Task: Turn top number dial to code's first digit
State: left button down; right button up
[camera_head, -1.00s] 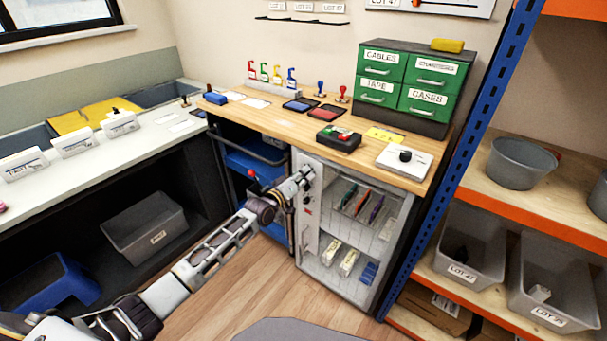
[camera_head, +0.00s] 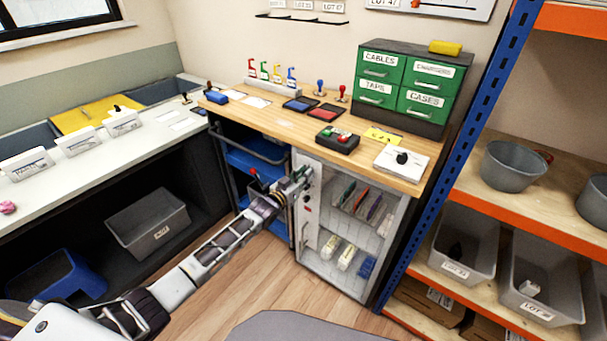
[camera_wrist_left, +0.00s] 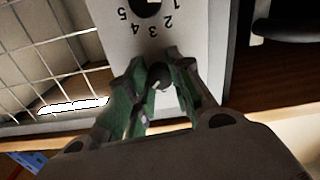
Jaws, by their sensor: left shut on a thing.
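A pale lock panel (camera_head: 312,212) stands upright at the left of the wire-fronted cabinet (camera_head: 355,215) under the wooden counter. My left gripper (camera_head: 303,178) is at the panel's upper part. In the left wrist view, the green-padded fingers of my left gripper (camera_wrist_left: 160,80) are shut on a small dark round knob (camera_wrist_left: 159,75), mostly hidden between them. A larger dark dial (camera_wrist_left: 147,5) is cut off at that view's top edge, with upside-down digits 1 to 5 around it. The knob's own digits and pointer cannot be seen. My right gripper is out of view.
A yellow note (camera_head: 383,136), too small to read, lies on the wooden counter (camera_head: 285,125) near a white box with a black knob (camera_head: 402,158). Green drawers (camera_head: 408,85) stand behind. A blue-and-orange shelf (camera_head: 490,205) with grey bins bounds the right.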

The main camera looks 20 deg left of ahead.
pick_arm(q)
jog(key=shift+f+m+p, duration=0.15)
jog(key=shift+m+p, duration=0.6)
jog(key=shift+m, duration=2.35)
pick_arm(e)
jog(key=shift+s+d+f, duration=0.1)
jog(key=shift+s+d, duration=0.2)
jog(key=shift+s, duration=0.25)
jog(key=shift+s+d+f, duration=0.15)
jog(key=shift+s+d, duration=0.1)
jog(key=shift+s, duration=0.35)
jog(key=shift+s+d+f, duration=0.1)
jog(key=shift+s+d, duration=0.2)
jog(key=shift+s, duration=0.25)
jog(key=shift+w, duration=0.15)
pick_arm(q)
jog(key=c, duration=1.2)
grip_release()
jog(key=shift+c, duration=0.2)
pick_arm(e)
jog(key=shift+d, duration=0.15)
pick_arm(q)
jog(key=shift+s, duration=0.1)
jog(key=v, duration=1.1)
jog(key=shift+s, duration=0.4)
